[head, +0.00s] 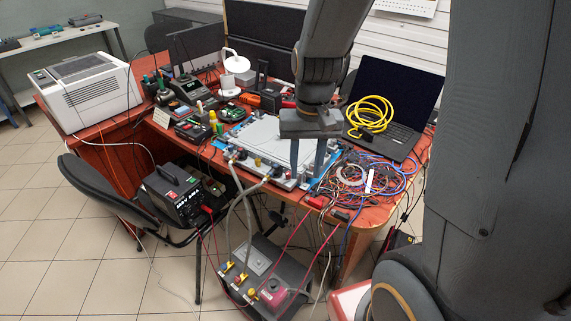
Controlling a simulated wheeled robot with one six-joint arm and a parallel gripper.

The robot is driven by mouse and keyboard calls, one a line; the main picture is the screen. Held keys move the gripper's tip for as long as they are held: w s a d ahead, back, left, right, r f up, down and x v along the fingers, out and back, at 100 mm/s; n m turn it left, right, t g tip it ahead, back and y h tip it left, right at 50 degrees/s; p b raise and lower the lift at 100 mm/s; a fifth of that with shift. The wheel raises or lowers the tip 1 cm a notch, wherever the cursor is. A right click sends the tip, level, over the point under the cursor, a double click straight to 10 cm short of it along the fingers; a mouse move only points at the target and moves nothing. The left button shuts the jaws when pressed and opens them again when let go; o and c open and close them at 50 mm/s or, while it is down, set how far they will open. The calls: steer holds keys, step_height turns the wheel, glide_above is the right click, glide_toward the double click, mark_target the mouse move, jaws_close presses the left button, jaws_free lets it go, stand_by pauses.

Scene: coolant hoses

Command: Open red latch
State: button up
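A flat silver-grey unit (262,138) lies on a blue mat on the red-brown desk. Its front edge carries small fittings, and two grey hoses (248,205) run from there down to a dark grey box (268,275) on the floor. The box has yellow and red fittings (240,280) on its top. No red latch can be told clearly at this size. My gripper (307,168) points down over the right front of the silver unit, its two fingers apart with nothing visible between them. It hides part of the unit's right side; whether it touches cannot be told.
Tangled blue, red and white cables (375,180) lie right of my gripper. A laptop (393,105) with a coiled yellow cable (369,114) stands behind them. Tools crowd the desk's left; a black chair (105,195) and black power unit (175,192) stand at the front left.

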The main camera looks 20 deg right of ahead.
steer(key=w+d+f+m+g+y+p, duration=0.15)
steer(key=w+m, duration=0.25)
steer(key=w, duration=0.6)
steer(key=m+g+y+p, duration=0.1)
steer(key=m+y+p, duration=0.1)
steer(key=m, duration=0.1)
glide_toward(289, 173)
steer(key=shift+a+h, duration=0.25)
steer(key=shift+a, duration=0.05)
steer(key=shift+w+f+m+g, duration=0.1)
steer(key=shift+f+m+g, duration=0.15)
steer(key=shift+f+m, duration=0.1)
steer(key=p+x, duration=0.2)
steer(key=x, duration=0.5)
steer(key=shift+a+f+p, duration=0.1)
steer(key=shift+p, duration=0.2)
